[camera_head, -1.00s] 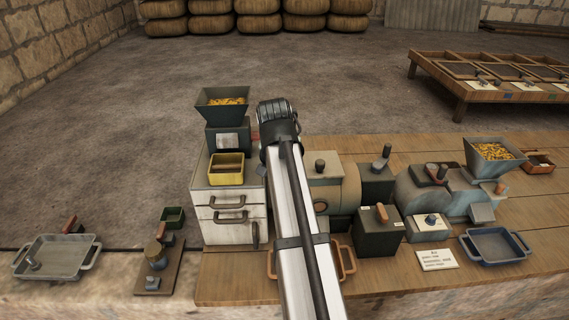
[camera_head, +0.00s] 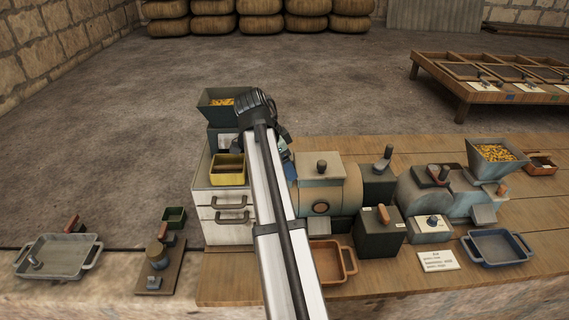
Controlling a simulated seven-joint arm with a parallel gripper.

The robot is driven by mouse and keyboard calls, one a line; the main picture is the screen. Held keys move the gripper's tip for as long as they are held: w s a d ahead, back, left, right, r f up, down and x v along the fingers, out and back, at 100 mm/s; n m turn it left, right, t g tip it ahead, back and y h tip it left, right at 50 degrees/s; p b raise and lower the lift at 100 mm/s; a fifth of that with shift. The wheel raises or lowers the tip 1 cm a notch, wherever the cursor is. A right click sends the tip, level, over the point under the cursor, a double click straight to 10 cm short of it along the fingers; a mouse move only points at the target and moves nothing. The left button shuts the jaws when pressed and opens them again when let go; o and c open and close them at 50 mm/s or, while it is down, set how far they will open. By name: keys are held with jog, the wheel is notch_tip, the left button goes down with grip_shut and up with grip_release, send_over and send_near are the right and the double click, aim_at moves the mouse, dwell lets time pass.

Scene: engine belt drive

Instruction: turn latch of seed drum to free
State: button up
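A beige and grey drum housing (camera_head: 335,196) with a round port on its front and a dark knob (camera_head: 322,166) on top stands right of my arm. A blue-grey rounded drum (camera_head: 410,195) stands further right, with a small lever block (camera_head: 433,176) on top and a hopper of yellow seeds (camera_head: 495,155) beside it. I cannot tell which is the seed drum or which handle is its latch. My arm rises from the bottom centre and ends near the left hopper (camera_head: 215,108). My gripper is hidden behind the arm, apart from a possible dark bit at its right edge.
A white drawer cabinet (camera_head: 226,231) with a yellow bin (camera_head: 229,171) is partly covered by my arm. A dark box with an orange handle (camera_head: 379,237), an orange tray (camera_head: 347,265) and a blue tray (camera_head: 497,249) crowd the front. Bare planks show at the right.

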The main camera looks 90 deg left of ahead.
jog(key=shift+a+m+h, duration=0.1)
jog(key=shift+m+h, duration=0.3)
jog(key=shift+m, duration=0.5)
jog(key=shift+w, duration=0.15)
jog(key=shift+w+m, duration=0.1)
jog(key=shift+m, duration=0.2)
dwell(0.4)
jog(key=o, duration=0.8)
jog(key=shift+f, duration=0.1)
jog(key=shift+s+r, duration=0.4)
jog(key=shift+r, duration=0.25)
jog(key=shift+s+d+v, duration=0.15)
jog(key=shift+v, duration=3.55)
jog(key=shift+s+d+v, duration=0.15)
jog(key=shift+v, duration=3.6)
